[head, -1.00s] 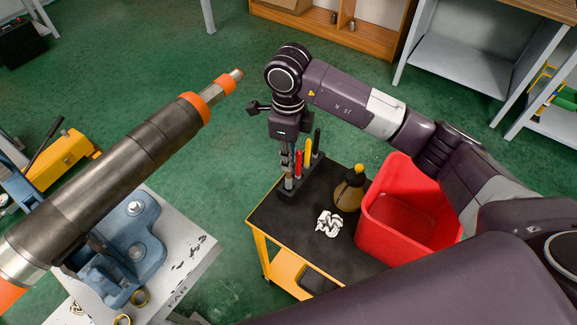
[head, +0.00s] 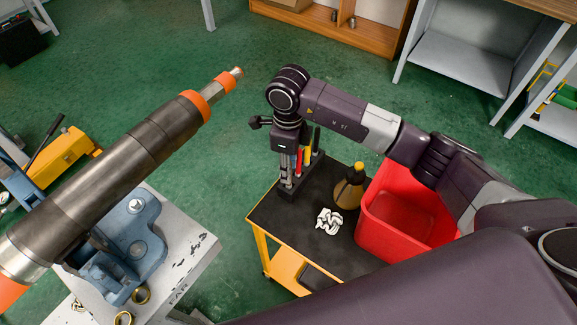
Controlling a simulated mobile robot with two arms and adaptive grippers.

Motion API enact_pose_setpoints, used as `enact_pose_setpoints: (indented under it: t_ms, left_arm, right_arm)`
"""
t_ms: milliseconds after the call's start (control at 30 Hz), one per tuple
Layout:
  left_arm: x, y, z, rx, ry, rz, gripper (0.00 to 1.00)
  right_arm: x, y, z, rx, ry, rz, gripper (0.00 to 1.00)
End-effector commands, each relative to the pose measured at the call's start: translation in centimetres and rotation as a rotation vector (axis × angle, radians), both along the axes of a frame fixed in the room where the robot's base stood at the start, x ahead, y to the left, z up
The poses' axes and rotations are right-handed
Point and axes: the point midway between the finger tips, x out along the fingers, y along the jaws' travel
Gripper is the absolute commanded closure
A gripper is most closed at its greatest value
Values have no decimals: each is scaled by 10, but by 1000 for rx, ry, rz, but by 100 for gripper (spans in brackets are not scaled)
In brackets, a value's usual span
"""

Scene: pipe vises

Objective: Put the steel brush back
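My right gripper (head: 286,168) points straight down over the left end of a dark tool holder (head: 302,186) on a black-topped cart. Its fingers are small and close together around a thin grey piece at the holder. I cannot tell whether they are shut on it, nor whether that piece is the steel brush. A red-handled tool (head: 299,160), a yellow-handled one (head: 307,154) and a black-handled one (head: 316,140) stand upright in the holder just right of the gripper. My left gripper is not in view.
A large pipe (head: 120,170) with orange bands sits over a blue vise (head: 130,235) at left. Green floor lies between.

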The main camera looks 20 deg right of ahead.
Motion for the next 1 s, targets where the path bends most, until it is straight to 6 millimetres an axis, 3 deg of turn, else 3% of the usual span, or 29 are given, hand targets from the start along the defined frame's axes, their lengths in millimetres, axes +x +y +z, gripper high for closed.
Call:
enact_pose_setpoints:
  t_ms: [267,333,700,1000]
  left_arm:
    - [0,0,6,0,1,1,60]
    - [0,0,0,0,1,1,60]
    - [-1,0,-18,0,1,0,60]
    - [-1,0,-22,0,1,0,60]
  right_arm:
    - [0,0,6,1,1,0,72]
    - [1,0,12,1,-3,0,72]
    - [1,0,90,1,-4,1,72]
    - [0,0,122,-1,1,0,72]
